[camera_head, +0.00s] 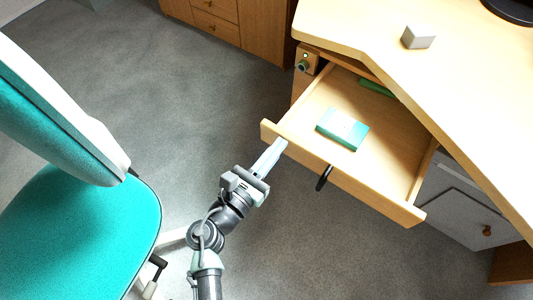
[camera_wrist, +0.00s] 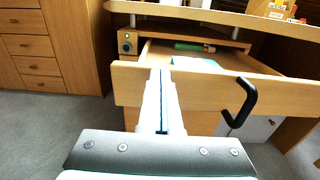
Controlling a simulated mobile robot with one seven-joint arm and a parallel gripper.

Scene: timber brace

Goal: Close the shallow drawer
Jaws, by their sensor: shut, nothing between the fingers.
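The shallow drawer (camera_head: 343,176) is pulled out from under the desk, with a black handle (camera_head: 324,177) on its front. A teal box (camera_head: 343,128) and a green object (camera_head: 376,88) lie inside it. My gripper (camera_head: 281,145) is shut and empty, with its tips at the left part of the drawer front. In the wrist view my gripper (camera_wrist: 160,75) points at the drawer front (camera_wrist: 205,91), left of the black handle (camera_wrist: 240,102). I cannot tell whether the tips touch the front.
A teal chair (camera_head: 75,230) stands at the left. The desk top (camera_head: 450,75) above the drawer carries a small grey block (camera_head: 418,37). A lock unit with a green light (camera_head: 305,60) sits beside the drawer. A wooden cabinet (camera_head: 225,20) stands behind. Grey floor is free between.

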